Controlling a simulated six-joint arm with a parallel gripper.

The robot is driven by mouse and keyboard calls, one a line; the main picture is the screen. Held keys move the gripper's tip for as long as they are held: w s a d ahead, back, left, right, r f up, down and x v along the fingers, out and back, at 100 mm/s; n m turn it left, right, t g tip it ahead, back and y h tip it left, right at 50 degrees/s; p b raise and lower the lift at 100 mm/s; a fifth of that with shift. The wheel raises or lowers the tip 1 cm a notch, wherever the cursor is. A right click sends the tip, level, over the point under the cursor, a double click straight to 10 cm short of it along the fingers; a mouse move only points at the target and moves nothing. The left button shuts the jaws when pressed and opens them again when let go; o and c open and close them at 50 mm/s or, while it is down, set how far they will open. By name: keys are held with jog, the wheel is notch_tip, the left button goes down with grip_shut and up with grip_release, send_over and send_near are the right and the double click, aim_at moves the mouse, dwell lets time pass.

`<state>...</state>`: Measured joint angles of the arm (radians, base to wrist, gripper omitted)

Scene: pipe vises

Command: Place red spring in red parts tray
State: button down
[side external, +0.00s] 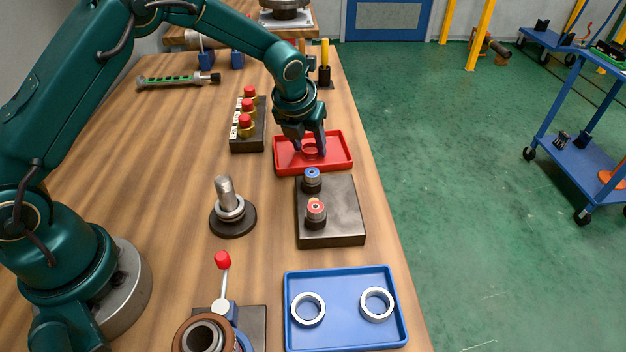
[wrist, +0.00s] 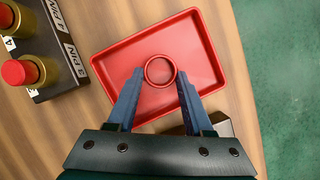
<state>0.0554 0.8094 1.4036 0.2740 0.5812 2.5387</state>
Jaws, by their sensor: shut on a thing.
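The red spring shows as a red ring (wrist: 160,58) between my fingertips in the wrist view. In the side view the red spring (side external: 310,155) is at the tips of my gripper (side external: 309,148). My gripper (wrist: 160,76) is shut on the spring, one blue finger on each side. The red parts tray (side external: 341,164) is a shallow rectangle beneath the spring; it also shows in the wrist view (wrist: 115,62). The spring is over the tray's floor, inside its rim. I cannot tell whether the spring touches the floor.
A dark block (side external: 339,231) with a blue-topped and a red-topped post stands close in front of the tray. A rack of red-capped brass parts (side external: 251,141) is left of it. A post on a round base (side external: 233,220) and a blue tray (side external: 345,335) with two rings are nearer.

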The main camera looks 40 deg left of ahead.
jog(key=shift+f, duration=0.15)
jog(key=shift+c, duration=1.5)
grip_release()
